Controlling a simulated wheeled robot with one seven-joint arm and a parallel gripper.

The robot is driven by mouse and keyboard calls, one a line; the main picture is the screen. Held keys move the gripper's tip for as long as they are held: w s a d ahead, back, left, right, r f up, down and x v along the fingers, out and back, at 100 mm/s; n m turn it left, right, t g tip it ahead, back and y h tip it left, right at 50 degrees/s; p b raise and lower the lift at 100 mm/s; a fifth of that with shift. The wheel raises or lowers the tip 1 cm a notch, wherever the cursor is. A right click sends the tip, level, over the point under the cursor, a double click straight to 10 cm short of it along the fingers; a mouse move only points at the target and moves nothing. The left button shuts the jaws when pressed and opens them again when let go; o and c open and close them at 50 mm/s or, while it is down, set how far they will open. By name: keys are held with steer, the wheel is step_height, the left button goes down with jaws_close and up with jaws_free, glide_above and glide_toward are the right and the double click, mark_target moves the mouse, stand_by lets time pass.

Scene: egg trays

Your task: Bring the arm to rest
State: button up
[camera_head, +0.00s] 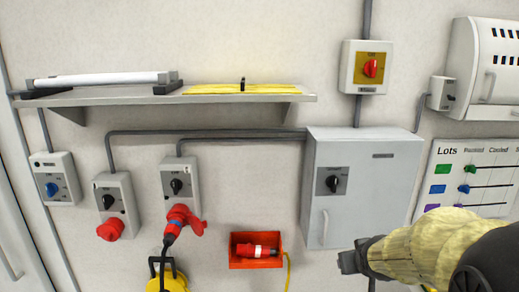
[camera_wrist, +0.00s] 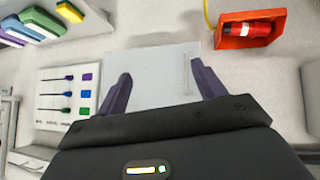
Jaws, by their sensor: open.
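My gripper (camera_head: 357,258) shows at the lower right in the head view, at the end of my arm, which is wrapped in a yellowish cover. In the wrist view my gripper (camera_wrist: 160,88) has its two dark fingers spread apart with nothing between them. Beyond the fingers lies the grey wall cabinet (camera_wrist: 163,70). In the head view the gripper is in front of and below the right part of that cabinet (camera_head: 365,190); I cannot tell the exact gap.
A Lots board (camera_head: 481,160) hangs at right. A shelf (camera_head: 210,97), switch boxes (camera_head: 120,190) and a red-knobbed switch (camera_head: 365,68) are on the wall.

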steer(key=s+a+f+g+y, duration=0.1)
steer(key=s+a+f+g, duration=0.2)
steer(key=s, duration=0.4)
steer(key=s+a+f+g, duration=0.3)
steer(key=s+a+f, duration=0.2)
steer(key=s+f, duration=0.2)
steer(key=shift+s+a+y, duration=0.35)
steer(key=shift+s+y, duration=0.05)
